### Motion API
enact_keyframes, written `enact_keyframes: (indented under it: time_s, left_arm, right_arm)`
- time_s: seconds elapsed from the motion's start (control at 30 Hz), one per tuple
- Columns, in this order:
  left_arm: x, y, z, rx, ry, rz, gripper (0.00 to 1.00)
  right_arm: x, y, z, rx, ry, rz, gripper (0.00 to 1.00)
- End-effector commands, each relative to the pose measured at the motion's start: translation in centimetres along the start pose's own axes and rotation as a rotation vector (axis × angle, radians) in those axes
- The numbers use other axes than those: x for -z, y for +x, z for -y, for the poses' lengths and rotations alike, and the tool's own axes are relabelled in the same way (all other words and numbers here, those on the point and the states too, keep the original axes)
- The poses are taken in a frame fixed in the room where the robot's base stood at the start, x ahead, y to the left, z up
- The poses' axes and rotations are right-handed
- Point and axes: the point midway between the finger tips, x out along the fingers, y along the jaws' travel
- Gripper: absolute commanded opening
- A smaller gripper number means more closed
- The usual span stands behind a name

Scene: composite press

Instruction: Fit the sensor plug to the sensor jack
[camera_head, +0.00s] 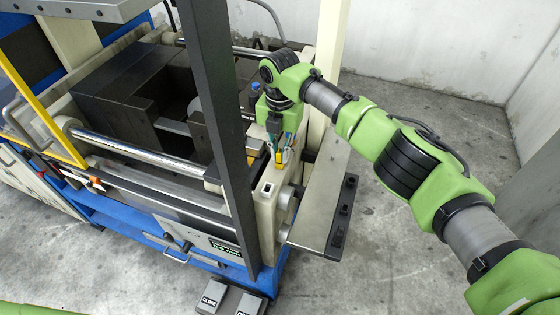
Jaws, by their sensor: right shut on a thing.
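My right gripper (276,141) points down over the cream end frame (266,205) of the press, right of the dark upright post. It is shut on a small yellow part that looks like the sensor plug (281,157). The fingers hide part of it, and I cannot tell whether it touches the frame below. A small dark square opening, possibly the sensor jack (268,187), shows on top of the cream frame, nearer the front than the plug. My left gripper is not in view.
The dark upright post (228,130) stands close left of the right gripper. A grey shelf (325,200) with black fittings sticks out at the right. Steel rods (140,152) and dark blocks fill the press. Two pedals (225,298) lie on the floor. The floor at right is clear.

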Motion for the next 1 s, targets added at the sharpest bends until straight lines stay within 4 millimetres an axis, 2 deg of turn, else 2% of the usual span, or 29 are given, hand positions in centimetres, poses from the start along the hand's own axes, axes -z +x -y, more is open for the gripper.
enact_keyframes:
  time_s: [0.8,0.83,0.87,0.9,1.0]
  left_arm:
    - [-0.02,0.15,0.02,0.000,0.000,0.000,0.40]
    - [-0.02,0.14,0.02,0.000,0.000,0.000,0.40]
    - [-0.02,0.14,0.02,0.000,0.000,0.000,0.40]
    - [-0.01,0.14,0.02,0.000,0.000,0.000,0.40]
    - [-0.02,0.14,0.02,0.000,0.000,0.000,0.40]
  right_arm:
    - [0.02,0.45,0.00,0.000,0.000,0.000,0.00]
    - [0.01,0.43,0.00,0.000,0.000,0.000,0.20]
    - [0.01,0.42,0.00,0.000,0.000,0.000,0.27]
    - [0.01,0.42,0.01,0.000,0.000,0.000,0.31]
    - [0.00,0.40,0.00,0.000,0.000,0.000,0.31]
